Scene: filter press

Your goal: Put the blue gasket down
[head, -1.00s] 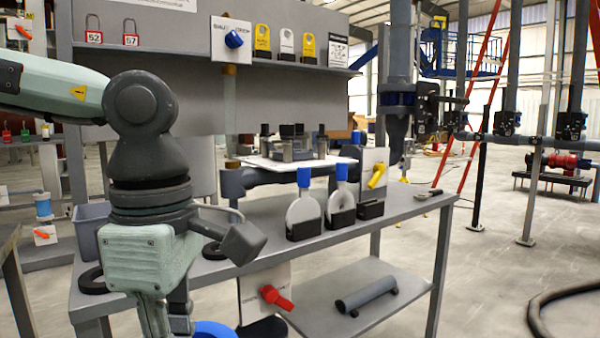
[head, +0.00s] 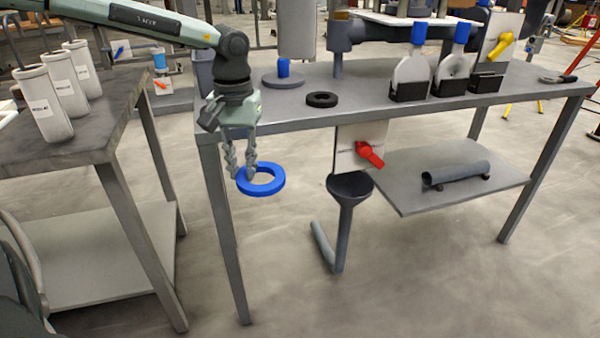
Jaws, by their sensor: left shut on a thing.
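The blue gasket (head: 262,190) is a flat ring. My left gripper (head: 240,172) points down and is shut on its left side. The gasket hangs in the air in front of the grey bench (head: 420,112), below the level of its top, near the bench's front left leg. It touches nothing else that I can see. My right gripper is out of view.
A black ring (head: 322,99) and a grey disc with a blue knob (head: 284,80) lie on the bench. A red-handled valve (head: 369,154) and a dark funnel (head: 349,187) are below its edge. A left table (head: 75,140) holds white cylinders (head: 68,90).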

